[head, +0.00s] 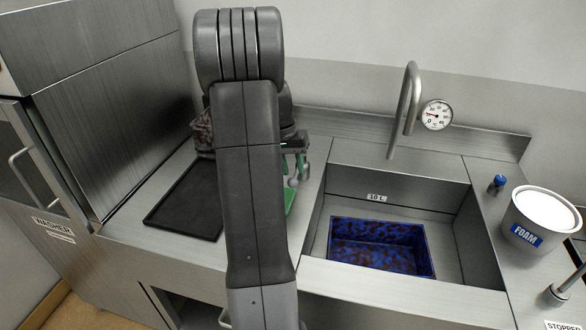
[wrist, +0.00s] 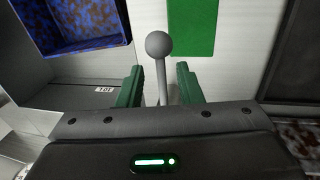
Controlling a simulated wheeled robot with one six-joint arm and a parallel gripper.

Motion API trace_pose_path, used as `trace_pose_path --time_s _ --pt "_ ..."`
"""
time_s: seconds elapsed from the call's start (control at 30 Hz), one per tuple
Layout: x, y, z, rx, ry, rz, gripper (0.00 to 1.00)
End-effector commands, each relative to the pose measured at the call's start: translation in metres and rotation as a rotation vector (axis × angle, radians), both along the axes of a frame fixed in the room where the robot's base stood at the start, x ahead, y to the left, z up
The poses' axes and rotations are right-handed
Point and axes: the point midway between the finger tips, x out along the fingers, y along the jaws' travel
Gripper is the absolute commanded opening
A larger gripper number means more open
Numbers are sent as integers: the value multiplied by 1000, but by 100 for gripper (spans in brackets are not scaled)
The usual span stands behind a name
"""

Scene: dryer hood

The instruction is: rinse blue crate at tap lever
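The blue crate (head: 378,236), mottled with reddish-brown patches, lies in the sink basin (head: 318,232) in the head view. It also shows at the upper left of the wrist view (wrist: 75,22). The grey tap lever (wrist: 160,70) has a ball knob and stands between the fingers of my gripper (wrist: 159,84). My gripper is open, with a gap on each side of the lever's rod. In the head view my gripper (head: 294,158) is left of the sink, partly hidden by my arm. The ball knob (head: 293,182) shows just below it.
A curved tap spout (head: 408,100) and a dial gauge (head: 437,115) stand behind the sink. A FOAM bucket (head: 540,226) and a blue knob (head: 499,181) are right of it. A black tray (head: 185,202) and a green strip (wrist: 191,28) lie on the left counter.

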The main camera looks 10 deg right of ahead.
Motion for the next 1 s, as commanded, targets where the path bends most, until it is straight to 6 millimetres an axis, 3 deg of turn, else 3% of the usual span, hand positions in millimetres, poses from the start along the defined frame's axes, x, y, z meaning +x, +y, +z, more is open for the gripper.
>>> trace_pose_path --time_s 0.13,0.43,0.6,1.0 --pt "-1 -2 -10 0 2 0 33" --pt "-1 -2 -12 0 0 1 33" --pt "-1 -2 -12 0 1 1 0" --pt "-5 -10 -13 1 3 78 0"
